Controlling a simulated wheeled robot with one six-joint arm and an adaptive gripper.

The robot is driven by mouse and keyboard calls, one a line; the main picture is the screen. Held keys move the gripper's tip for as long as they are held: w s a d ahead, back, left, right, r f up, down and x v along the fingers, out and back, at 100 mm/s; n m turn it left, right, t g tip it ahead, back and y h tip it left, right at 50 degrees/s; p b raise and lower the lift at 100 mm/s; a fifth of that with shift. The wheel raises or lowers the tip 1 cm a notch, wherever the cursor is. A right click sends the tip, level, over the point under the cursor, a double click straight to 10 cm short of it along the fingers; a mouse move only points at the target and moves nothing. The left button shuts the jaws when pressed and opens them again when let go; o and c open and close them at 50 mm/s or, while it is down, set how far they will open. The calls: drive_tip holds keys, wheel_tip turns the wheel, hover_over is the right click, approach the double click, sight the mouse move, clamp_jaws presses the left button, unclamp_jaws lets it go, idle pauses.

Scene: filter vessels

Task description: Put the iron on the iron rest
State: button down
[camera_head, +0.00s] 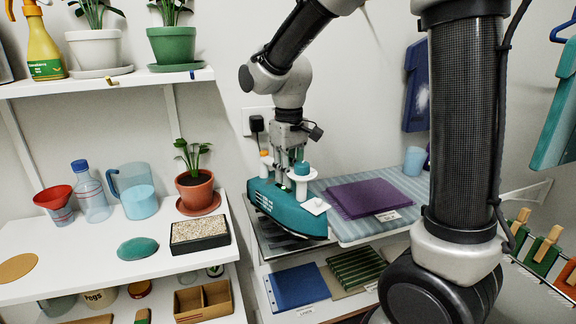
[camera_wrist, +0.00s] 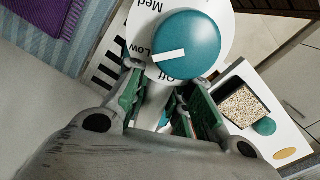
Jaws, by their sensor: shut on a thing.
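The teal iron (camera_head: 278,205) hangs below my gripper (camera_head: 291,165) in the head view, at the left end of the striped ironing board. My gripper is shut on the iron's upright part, with a finger on each side. In the wrist view the iron's teal dial (camera_wrist: 187,45) with Off, Low and Med marks sits close beyond my gripper (camera_wrist: 165,105). The iron rest (camera_head: 268,238) seems to be the grey metal-edged plate under the iron, mostly hidden by it. I cannot tell whether the iron touches it.
The striped ironing board (camera_head: 352,229) holds a folded purple cloth (camera_head: 368,197) and a blue cup (camera_head: 415,160). The white shelf (camera_head: 160,255) at left holds a potted plant (camera_head: 194,188), a gravel tray (camera_head: 199,233), a jug and a bottle. A wall socket is behind my gripper.

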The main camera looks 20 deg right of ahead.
sight(289, 191)
drive_tip(key=shift+f, duration=1.65)
drive_tip(key=c, duration=1.3)
unclamp_jaws()
wheel_tip(289, 191, up, 12)
drive_tip(key=shift+s+d+r, duration=0.1)
drive_tip(key=shift+r, duration=0.05)
drive_tip(key=s+d+m+t, duration=0.1)
drive_tip(key=s+d, duration=0.4)
drive_tip(key=s, duration=0.1)
drive_tip(key=s+d+m+t, duration=0.2)
drive_tip(key=s+d, duration=0.2)
drive_tip(key=s, duration=0.3)
drive_tip(key=s+d+m+t, duration=0.1)
drive_tip(key=s+d, duration=0.4)
drive_tip(key=s, duration=0.1)
drive_tip(key=shift+s+d+f+m, duration=0.3)
drive_tip(key=shift+s, duration=0.05)
